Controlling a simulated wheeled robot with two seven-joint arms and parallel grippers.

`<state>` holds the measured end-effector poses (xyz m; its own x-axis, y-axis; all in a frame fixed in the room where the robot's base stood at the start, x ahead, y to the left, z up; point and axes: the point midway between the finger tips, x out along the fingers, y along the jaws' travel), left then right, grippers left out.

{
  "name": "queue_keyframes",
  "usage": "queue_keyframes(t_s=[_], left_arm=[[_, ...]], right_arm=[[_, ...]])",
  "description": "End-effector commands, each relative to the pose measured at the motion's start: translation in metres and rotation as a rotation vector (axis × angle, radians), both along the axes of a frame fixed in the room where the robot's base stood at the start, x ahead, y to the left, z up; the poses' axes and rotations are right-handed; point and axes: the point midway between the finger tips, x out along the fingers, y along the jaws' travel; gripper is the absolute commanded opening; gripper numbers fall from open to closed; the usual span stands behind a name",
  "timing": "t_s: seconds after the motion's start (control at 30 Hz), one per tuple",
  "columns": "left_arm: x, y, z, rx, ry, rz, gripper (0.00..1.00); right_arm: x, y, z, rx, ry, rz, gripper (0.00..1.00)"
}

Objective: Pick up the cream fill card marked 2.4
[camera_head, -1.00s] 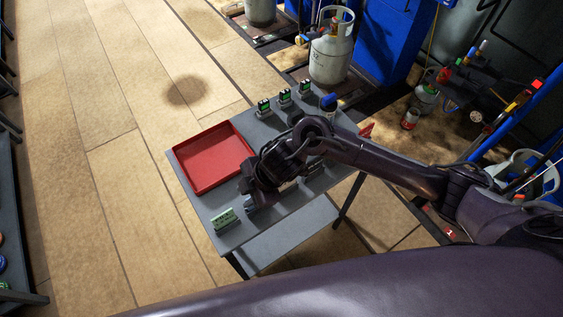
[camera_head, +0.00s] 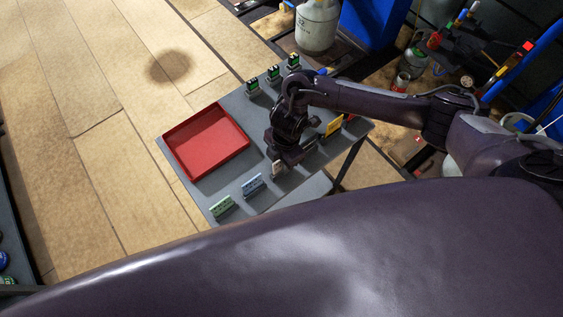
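A pale cream-looking card (camera_head: 278,168) stands near the front edge of the grey table, partly hidden by my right gripper. Its marking is too small to read. My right gripper (camera_head: 283,163) points down at this card, with its fingertips close to it or around it; I cannot tell which, nor whether they are shut. My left gripper is not in view.
A blue-grey card (camera_head: 252,186) and a green card (camera_head: 222,206) stand to the left on the grey table (camera_head: 235,182). A yellow card (camera_head: 333,127) stands to the right. A red tray (camera_head: 207,146) lies behind. Several green-and-black blocks (camera_head: 273,75) line the far edge.

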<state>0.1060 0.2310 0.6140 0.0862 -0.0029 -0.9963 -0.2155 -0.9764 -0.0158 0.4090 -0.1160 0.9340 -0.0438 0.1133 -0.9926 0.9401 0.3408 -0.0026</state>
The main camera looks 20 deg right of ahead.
Motion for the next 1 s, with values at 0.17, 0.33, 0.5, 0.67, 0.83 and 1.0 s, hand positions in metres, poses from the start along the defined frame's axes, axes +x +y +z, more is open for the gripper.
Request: queue_keyframes(t_s=[0.17, 0.33, 0.5, 0.67, 0.83, 1.0], left_arm=[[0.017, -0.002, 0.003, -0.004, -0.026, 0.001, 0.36], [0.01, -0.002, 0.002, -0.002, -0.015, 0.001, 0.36], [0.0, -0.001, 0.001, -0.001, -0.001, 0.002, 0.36], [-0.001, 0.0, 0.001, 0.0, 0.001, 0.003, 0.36], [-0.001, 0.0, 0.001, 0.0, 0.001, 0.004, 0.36], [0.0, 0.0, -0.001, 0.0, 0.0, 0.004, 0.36]], right_arm=[[0.0, 0.001, -0.006, 0.0, -0.001, 0.001, 0.31], [0.0, 0.001, -0.006, 0.0, -0.001, 0.001, 0.24], [0.0, 0.0, -0.005, 0.0, -0.001, 0.001, 0.02], [0.0, 0.0, -0.005, 0.0, -0.001, 0.001, 0.0], [0.0, 0.0, -0.005, 0.0, -0.001, 0.001, 0.0], [0.0, 0.001, -0.001, 0.001, -0.002, 0.001, 0.0]])
